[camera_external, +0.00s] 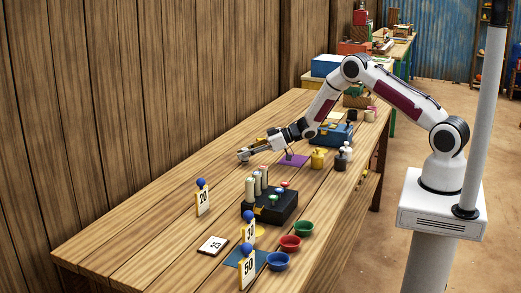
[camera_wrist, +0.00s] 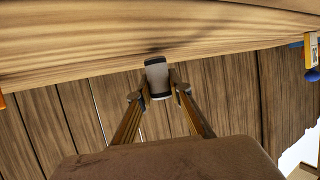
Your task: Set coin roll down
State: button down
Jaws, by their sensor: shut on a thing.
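My gripper (camera_external: 247,153) reaches out low over the far side of the wooden table, near the plank wall. In the wrist view my gripper (camera_wrist: 158,90) is shut on the coin roll (camera_wrist: 157,76), a short pale grey-beige cylinder with dark ends. The roll sits between the two fingertips, slightly tilted. In the wrist view the wooden tabletop (camera_wrist: 60,45) lies behind the roll. In the external view the roll is too small to make out clearly at the fingertips. I cannot tell whether it touches the table.
A black box (camera_external: 283,209) with several pale cylinders stands nearer the camera. Number cards, including one marked 20 (camera_external: 203,199), and green (camera_external: 303,228), red (camera_external: 290,243) and blue (camera_external: 277,262) bowls are around it. The table's left is clear.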

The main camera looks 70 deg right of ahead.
jog(key=shift+f, duration=0.35)
jog(key=shift+f, duration=0.15)
jog(key=c, duration=1.8)
grip_release()
jog(key=shift+c, duration=0.2)
jog(key=shift+v, duration=3.85)
jog(key=shift+w, duration=0.1)
